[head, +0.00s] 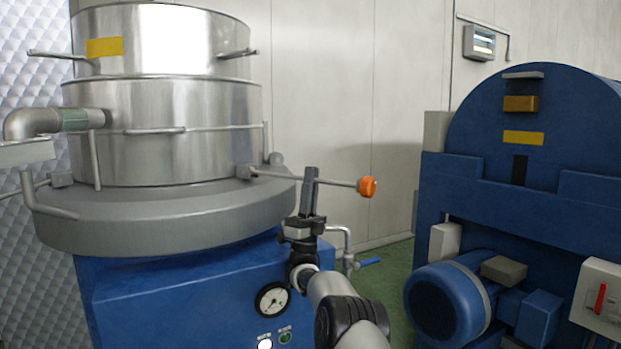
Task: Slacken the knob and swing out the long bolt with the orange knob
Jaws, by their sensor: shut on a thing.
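The long bolt (335,183) is a thin metal rod with an orange knob (367,187) on its right end. It runs nearly level from a small bracket (245,171) on the rim of the steel vessel (165,130) and sticks out to the right, past the rim. My gripper (309,182) comes up from below, its dark fingers upright across the bolt's middle. It is shut on the bolt shaft, well left of the knob, and the fingers hide a short piece of the shaft.
The vessel stands on a blue base with a pressure gauge (272,299) and buttons. A small pipe with a blue-handled valve (369,262) is right of my gripper, lower down. A large blue machine (535,150) with a motor fills the right. Free space lies between knob and machine.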

